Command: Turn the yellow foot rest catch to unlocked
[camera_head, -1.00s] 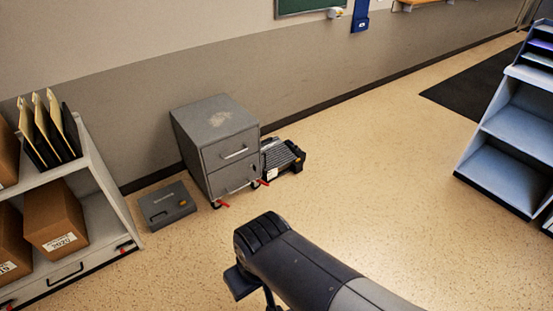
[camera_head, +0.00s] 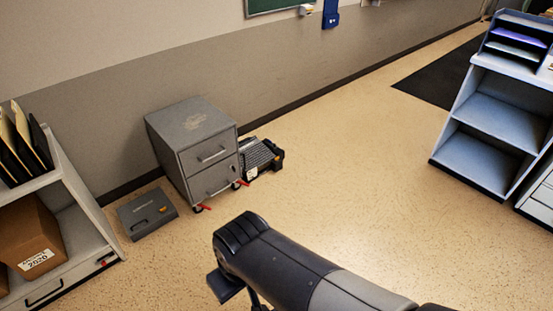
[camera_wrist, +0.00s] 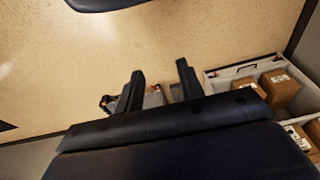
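The foot rest (camera_head: 262,158) is a low black and grey ribbed unit on the floor, beside the right side of a grey drawer cabinet and near the wall. A small yellowish spot shows on its right side; it is too small to tell whether it is the catch or how it is set. In the wrist view, the foot rest (camera_wrist: 107,102) is small and partly hidden by a finger. My gripper (camera_wrist: 160,75) has its two dark fingers apart with nothing between them. It is well away from the foot rest.
The grey drawer cabinet (camera_head: 190,145) has red caster levers near the floor. A flat grey case (camera_head: 147,213) lies to its left. A shelf (camera_head: 80,245) with boxes stands at left, a blue-grey shelf (camera_head: 490,115) at right. The floor between is clear.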

